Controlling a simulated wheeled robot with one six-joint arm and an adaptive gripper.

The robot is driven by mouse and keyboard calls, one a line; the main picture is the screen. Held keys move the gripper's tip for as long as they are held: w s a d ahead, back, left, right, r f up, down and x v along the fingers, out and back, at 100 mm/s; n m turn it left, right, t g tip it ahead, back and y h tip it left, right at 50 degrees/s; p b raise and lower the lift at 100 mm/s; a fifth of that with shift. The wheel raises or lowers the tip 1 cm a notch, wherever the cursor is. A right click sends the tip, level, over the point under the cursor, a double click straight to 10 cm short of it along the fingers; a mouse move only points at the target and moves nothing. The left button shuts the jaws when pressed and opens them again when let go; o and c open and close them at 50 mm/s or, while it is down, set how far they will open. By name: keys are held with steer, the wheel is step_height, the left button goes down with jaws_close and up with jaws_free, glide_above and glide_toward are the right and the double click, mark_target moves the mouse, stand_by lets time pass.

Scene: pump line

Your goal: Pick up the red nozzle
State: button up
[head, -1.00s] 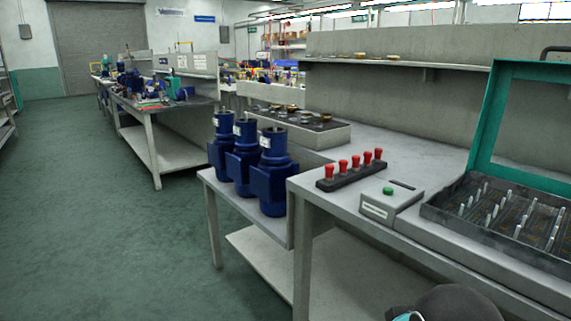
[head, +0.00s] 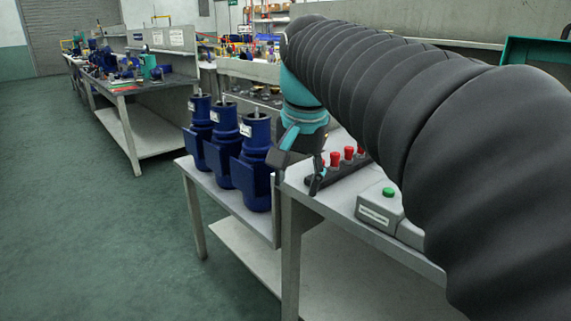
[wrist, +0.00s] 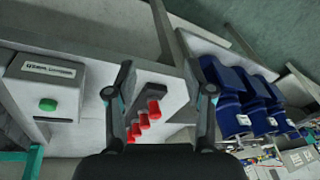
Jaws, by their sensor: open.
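Several red nozzles (head: 335,159) stand upright in a row in a black rack (head: 335,177) on the near bench. My gripper (head: 297,172) is open and points down at the rack's left end. My arm hides part of the row in the head view. In the wrist view the red nozzles (wrist: 154,108) and the black rack (wrist: 150,92) appear between the two fingers of my open gripper (wrist: 163,78). Nothing is held. I cannot tell from the pictures how high the fingertips are above the nozzles.
A grey box with a green button (head: 388,191) sits right of the rack. Three blue pump bodies (head: 256,165) stand close left on a lower bench (head: 225,200). A grey tray (head: 250,98) of parts lies behind. The green floor at left is open.

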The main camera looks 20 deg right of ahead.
steer(key=w+d+r+m+g+p, duration=0.1)
steer(key=w+d+r+m+g, duration=0.2)
steer(key=w+d+r+m, duration=0.65)
steer(key=f, duration=0.7)
steer(key=shift+s+a+f, duration=0.25)
steer(key=shift+d+f+b, duration=0.2)
steer(key=shift+f+b, duration=0.3)
steer(key=shift+f, duration=2.2)
jaws_close()
